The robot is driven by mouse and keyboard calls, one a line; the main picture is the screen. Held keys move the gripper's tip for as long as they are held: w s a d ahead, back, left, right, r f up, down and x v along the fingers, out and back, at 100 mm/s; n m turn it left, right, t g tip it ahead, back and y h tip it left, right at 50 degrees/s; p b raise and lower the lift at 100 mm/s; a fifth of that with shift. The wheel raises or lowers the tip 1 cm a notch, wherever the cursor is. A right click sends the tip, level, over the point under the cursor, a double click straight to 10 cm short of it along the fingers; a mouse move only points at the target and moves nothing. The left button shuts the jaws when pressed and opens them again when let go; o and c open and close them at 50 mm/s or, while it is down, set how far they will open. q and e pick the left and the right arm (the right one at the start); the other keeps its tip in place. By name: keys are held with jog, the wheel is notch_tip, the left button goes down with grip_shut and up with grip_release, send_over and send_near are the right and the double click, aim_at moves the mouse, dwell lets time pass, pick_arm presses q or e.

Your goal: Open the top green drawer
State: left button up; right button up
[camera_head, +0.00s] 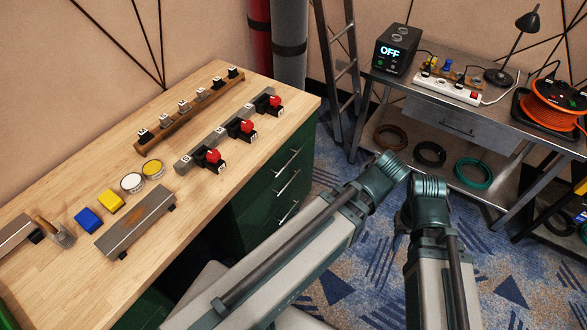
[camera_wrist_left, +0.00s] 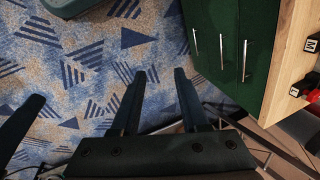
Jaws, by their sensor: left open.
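The green drawer cabinet sits under the right end of the wooden workbench. Its top green drawer (camera_head: 277,165) looks closed, with a slim silver handle (camera_head: 287,160) just under the bench top. In the left wrist view, the view is turned sideways and the top drawer (camera_wrist_left: 258,50) is the one nearest the wood, with its handle (camera_wrist_left: 244,60). My left gripper (camera_wrist_left: 157,75) is open with nothing between its fingers, over the carpet and apart from the handles. In the head view its fingers are hidden. My right gripper (camera_head: 430,188) is right of the cabinet; its fingers are not clear.
The wooden workbench (camera_head: 130,220) holds red switches, colored blocks and metal bars. A metal table (camera_head: 440,95) with an "OFF" power box (camera_head: 395,48) and orange cable reel stands at the back right. A ladder (camera_head: 335,60) leans behind. Carpet in front of the drawers is free.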

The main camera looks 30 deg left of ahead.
pick_arm(q)
jog(key=w+a+f+t+y+b, duration=0.25)
jog(key=w+a+f+b, duration=0.35)
jog(key=b, duration=0.3)
jog(key=w+a+f+t+y+b, duration=0.1)
jog(key=w+a+f+y+b, duration=0.25)
jog(key=a+f+b, duration=0.4)
jog(key=m+t+y+b, duration=0.1)
jog(key=t+y+b, duration=0.3)
jog(key=b, duration=1.5)
send_near(288, 163)
jog(key=d, duration=0.1)
jog(key=d+y, duration=0.1)
jog(key=d+g, duration=0.1)
jog(key=shift+s+d+f, duration=0.25)
jog(key=shift+s+d, duration=0.05)
jog(key=shift+d, duration=0.1)
jog(key=shift+a, duration=0.1)
jog(key=b+x, duration=0.2)
jog(key=x, duration=1.1)
jog(key=shift+w+a+r+b, duration=0.1)
jog(key=shift+a+b, duration=0.2)
jog(key=shift+b, duration=0.1)
grip_shut()
